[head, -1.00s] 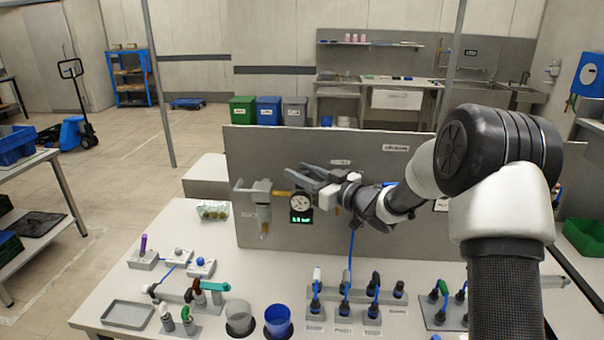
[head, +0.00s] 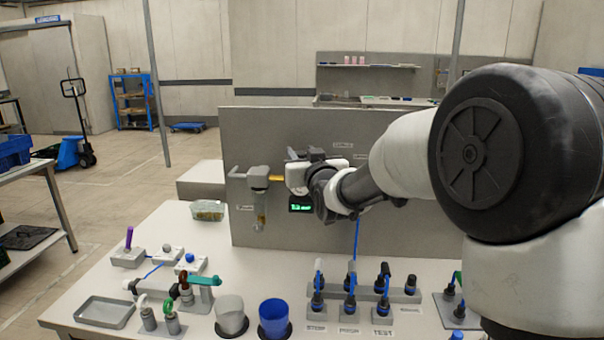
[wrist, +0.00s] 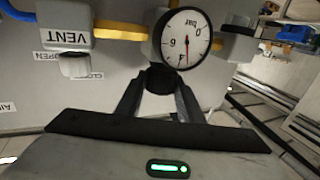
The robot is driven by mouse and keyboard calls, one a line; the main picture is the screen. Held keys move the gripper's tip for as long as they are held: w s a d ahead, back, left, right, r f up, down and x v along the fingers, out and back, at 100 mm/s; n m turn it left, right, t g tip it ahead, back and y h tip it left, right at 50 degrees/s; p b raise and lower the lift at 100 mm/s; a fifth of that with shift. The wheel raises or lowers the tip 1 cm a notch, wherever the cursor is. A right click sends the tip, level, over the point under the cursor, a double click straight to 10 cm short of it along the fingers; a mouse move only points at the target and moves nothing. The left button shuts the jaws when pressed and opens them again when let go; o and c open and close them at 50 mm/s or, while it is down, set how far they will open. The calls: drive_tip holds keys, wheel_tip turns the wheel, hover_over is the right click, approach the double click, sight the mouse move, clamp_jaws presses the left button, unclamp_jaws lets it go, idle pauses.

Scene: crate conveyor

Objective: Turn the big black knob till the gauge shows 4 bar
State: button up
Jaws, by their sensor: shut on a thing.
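The big black knob (wrist: 159,79) sits just below the gauge in the wrist view. My gripper (wrist: 160,88) is shut on it, with one finger on each side. In the head view my gripper (head: 298,172) hides the knob and the gauge face.
The grey upright panel (head: 245,140) carries these fittings. A yellow pipe (wrist: 120,30) joins the gauge to a grey block marked VENT (wrist: 68,20). A clear bowl (head: 260,217) hangs left of my gripper. A blue cup (head: 274,318) and several cabled plugs stand on the table below.

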drive_tip(key=shift+m+h+b, duration=0.5)
drive_tip(key=shift+h+b, duration=0.2)
drive_tip(key=shift+b, duration=0.05)
drive_tip(key=o, duration=1.1)
drive_tip(key=shift+c, duration=0.2)
drive_tip(key=v, duration=1.7)
drive_tip(key=shift+s+f, duration=0.25)
drive_tip(key=shift+f, duration=0.05)
drive_tip(key=shift+a, duration=0.1)
drive_tip(key=s+d+f+m+g+h, duration=0.1)
drive_tip(key=s+d+f+g, duration=0.35)
drive_tip(key=s, duration=0.45)
drive_tip(key=s+d+f+m+g+h, duration=0.1)
drive_tip(key=s+d+f+g+h, duration=0.2)
drive_tip(key=s+d, duration=0.4)
drive_tip(key=s+d+f+m+g, duration=0.1)
drive_tip(key=s+d+f+g, duration=0.4)
drive_tip(key=s, duration=0.5)
wheel_tip(320, 180, up, 18)
drive_tip(key=t+p, duration=0.1)
drive_tip(key=p, duration=1.8)
drive_tip(key=shift+w+a, duration=0.25)
drive_tip(key=shift+w, duration=0.1)
